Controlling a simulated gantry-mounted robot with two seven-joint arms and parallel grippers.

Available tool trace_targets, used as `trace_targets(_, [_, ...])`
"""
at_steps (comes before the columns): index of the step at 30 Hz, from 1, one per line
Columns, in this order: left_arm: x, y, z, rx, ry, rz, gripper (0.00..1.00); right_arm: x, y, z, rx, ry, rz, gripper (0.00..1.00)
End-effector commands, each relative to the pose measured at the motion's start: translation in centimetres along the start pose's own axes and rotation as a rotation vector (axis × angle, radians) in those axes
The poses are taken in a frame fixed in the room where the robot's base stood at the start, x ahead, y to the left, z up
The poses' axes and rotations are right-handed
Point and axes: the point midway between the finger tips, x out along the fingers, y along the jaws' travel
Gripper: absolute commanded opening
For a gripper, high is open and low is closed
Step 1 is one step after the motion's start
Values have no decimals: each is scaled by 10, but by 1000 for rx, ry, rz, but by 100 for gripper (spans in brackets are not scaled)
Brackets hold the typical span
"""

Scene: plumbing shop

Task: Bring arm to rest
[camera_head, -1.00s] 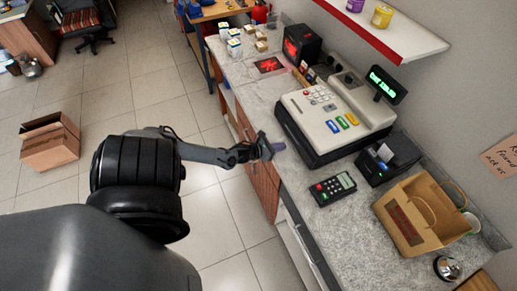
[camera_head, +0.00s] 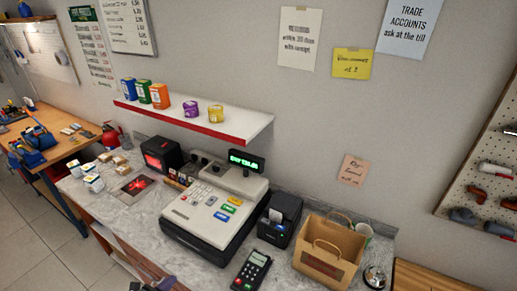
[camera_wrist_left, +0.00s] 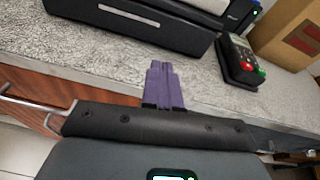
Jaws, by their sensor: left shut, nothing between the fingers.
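My left gripper (camera_head: 160,284) shows at the bottom edge of the head view, in front of the counter's front edge. Most of its arm is out of the picture. In the left wrist view its purple fingers (camera_wrist_left: 163,82) are together with nothing between them. They point at the marble counter (camera_wrist_left: 100,75) and appear apart from the objects on it. My right gripper is in neither view.
The cash register (camera_head: 214,213) stands on the counter, with a card terminal (camera_head: 252,270), a receipt printer (camera_head: 280,220), a paper bag (camera_head: 328,262) and a bell (camera_head: 375,277) to its right. A white shelf (camera_head: 220,128) overhangs the back. Floor (camera_head: 60,275) is clear at left.

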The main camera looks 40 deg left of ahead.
Motion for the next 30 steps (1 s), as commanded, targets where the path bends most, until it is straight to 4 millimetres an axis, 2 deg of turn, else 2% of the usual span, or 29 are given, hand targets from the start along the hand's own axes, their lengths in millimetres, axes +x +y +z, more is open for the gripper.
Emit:
trace_targets(1, [-1, -32, 11, -79, -21, -11, 0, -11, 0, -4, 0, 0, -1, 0])
trace_targets(5, [5, -119, 30, -391, 3, 15, 0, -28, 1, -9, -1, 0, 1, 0])
trace_targets(6, [7, -148, 38, -539, 32, 32, 0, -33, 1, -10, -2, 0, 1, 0])
trace_targets(9, [6, -218, 63, -949, 141, 93, 0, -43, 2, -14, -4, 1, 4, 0])
trace_targets(12, [-5, -272, 90, -1318, 264, 179, 0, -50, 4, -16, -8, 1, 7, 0])
trace_targets(15, [-25, -314, 115, -1636, 382, 305, 0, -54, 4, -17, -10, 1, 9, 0])
trace_targets(18, [-52, -339, 132, -1891, 474, 481, 0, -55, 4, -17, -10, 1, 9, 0])
trace_targets(21, [-80, -349, 140, -2070, 511, 690, 0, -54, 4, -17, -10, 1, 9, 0])
trace_targets(25, [-110, -347, 139, -2206, 475, 957, 0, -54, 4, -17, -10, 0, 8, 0])
trace_targets(30, [-132, -337, 125, -2302, 363, 1226, 0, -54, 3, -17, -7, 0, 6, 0])
